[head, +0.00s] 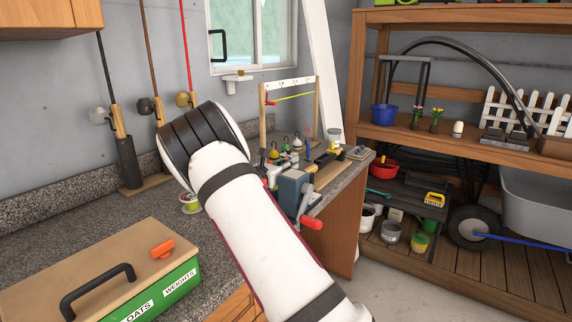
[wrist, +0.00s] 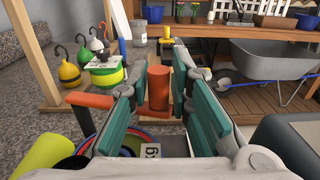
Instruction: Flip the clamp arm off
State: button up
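In the wrist view an upright red-orange cylindrical grip (wrist: 157,88), seemingly the clamp arm's handle, stands between the teal-padded fingers of my gripper (wrist: 157,84). The fingers are apart, with a gap visible on each side of the grip. A second red-orange bar (wrist: 90,99) lies to the left, by the left finger. In the head view a blue-grey block (head: 291,188) with a red handle (head: 311,222) sits at the counter's front edge, right beside my arm. My arm hides part of that area, and I cannot make out my gripper there. The clamp's base is mostly hidden.
A green-sided box (head: 135,272) with a black handle fills the counter's lower left. Wooden shelves (head: 470,150) and a wheelbarrow (head: 535,205) stand at right. Floor shows between counter and shelves.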

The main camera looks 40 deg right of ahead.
jog(key=shift+o, duration=0.7)
jog(key=shift+a, duration=0.25)
jog(key=v, duration=1.1)
jog(key=shift+s+a, duration=0.15)
jog(key=shift+a, duration=0.1)
jog(key=shift+r, duration=0.1)
